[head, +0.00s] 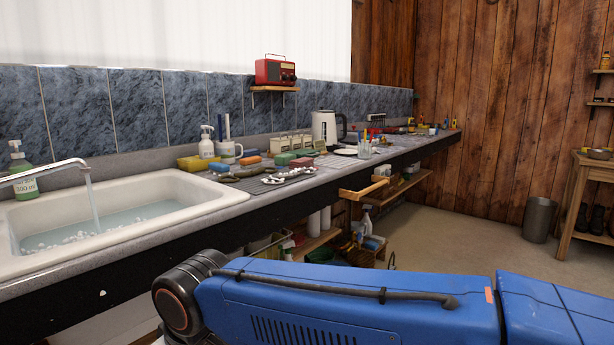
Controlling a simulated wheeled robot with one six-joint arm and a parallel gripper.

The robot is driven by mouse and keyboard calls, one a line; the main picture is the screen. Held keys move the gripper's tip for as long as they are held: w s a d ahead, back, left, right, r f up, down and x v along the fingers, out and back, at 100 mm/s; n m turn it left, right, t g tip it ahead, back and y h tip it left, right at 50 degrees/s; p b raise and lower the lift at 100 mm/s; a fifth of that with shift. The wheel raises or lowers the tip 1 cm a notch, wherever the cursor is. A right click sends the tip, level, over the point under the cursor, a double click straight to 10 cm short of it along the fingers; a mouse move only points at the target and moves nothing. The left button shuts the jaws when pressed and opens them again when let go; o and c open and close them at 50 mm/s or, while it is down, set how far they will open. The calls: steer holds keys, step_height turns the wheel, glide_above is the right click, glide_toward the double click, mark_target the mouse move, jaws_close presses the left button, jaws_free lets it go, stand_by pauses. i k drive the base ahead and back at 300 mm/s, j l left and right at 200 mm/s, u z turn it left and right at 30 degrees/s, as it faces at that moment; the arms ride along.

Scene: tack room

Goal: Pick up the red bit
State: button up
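I cannot make out a red bit for certain. Metal pieces that look like bits (288,177) lie at the front edge of the counter, right of the sink; they are small and look silvery. A red block (302,162), perhaps a sponge, lies just behind them. Small red items also show farther along the counter, too small to tell. My blue arm crosses the lower right of the view, below the counter. My gripper is out of view.
A white sink (200,190) with water and a tap (45,172) is at left. Sponges, a mug (228,152), a kettle (326,128) and bottles crowd the counter. A red radio (275,71) sits on a wall shelf. Floor (470,240) is open toward a metal bin (538,219).

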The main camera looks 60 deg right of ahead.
mark_target(290, 175)
steer(key=z, duration=1.65)
steer(key=i, duration=0.35)
